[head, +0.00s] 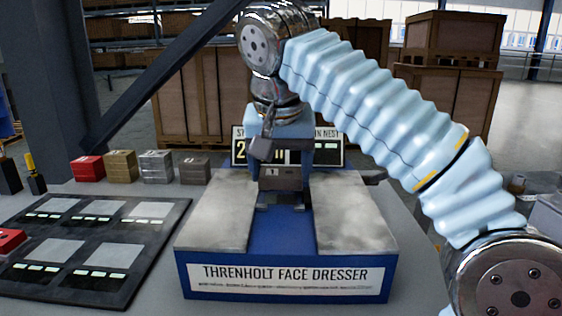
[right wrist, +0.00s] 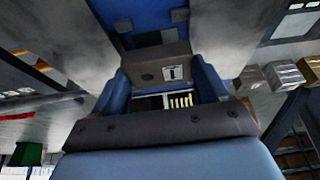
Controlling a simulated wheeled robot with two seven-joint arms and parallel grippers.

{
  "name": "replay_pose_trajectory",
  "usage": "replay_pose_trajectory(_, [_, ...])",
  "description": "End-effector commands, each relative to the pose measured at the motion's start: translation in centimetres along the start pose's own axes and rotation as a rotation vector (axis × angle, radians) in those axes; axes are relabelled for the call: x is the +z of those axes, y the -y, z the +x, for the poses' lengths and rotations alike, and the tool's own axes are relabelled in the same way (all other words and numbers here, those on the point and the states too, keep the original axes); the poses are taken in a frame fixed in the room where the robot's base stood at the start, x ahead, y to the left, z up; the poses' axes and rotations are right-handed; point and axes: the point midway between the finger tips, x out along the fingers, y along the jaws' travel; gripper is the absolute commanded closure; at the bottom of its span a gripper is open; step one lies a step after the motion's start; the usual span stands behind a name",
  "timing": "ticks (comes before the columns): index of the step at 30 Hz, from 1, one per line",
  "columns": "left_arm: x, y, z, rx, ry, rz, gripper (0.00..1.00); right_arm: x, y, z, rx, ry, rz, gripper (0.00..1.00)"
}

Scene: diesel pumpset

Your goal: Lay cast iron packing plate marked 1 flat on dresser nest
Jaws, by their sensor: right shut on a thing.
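My right gripper (head: 284,188) is shut on a dark grey block-like plate with a white label marked 1 (head: 272,171). It holds the plate over the middle of the face dresser (head: 286,280), a blue machine with two pale grey side beds. The bare blue channel (head: 284,238) between the beds shows in front of the plate. In the right wrist view the plate (right wrist: 148,70) sits between the two blue fingers, its label facing the camera. I cannot tell whether its underside touches the nest. My left gripper is not in view.
A display board (head: 240,150) stands behind the dresser, partly hidden by my arm. Red (head: 88,169), tan (head: 121,165), light grey (head: 156,167) and dark grey (head: 195,171) blocks stand at the left. A black tray (head: 150,235) with pale pads lies left of the dresser.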

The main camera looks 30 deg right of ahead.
Motion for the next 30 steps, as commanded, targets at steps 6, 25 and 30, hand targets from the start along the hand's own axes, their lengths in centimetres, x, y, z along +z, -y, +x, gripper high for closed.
replay_pose_trajectory(6, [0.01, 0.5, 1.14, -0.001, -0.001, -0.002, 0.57, 0.64, -0.05, 1.48, -0.001, -0.001, 0.001, 0.75])
replay_pose_trajectory(25, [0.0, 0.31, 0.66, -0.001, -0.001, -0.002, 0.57, 0.6, -0.03, 1.39, -0.001, -0.002, 0.0, 0.75])
replay_pose_trajectory(30, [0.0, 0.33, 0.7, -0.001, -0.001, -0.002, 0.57, 0.61, -0.03, 1.42, -0.001, -0.002, 0.001, 0.75])
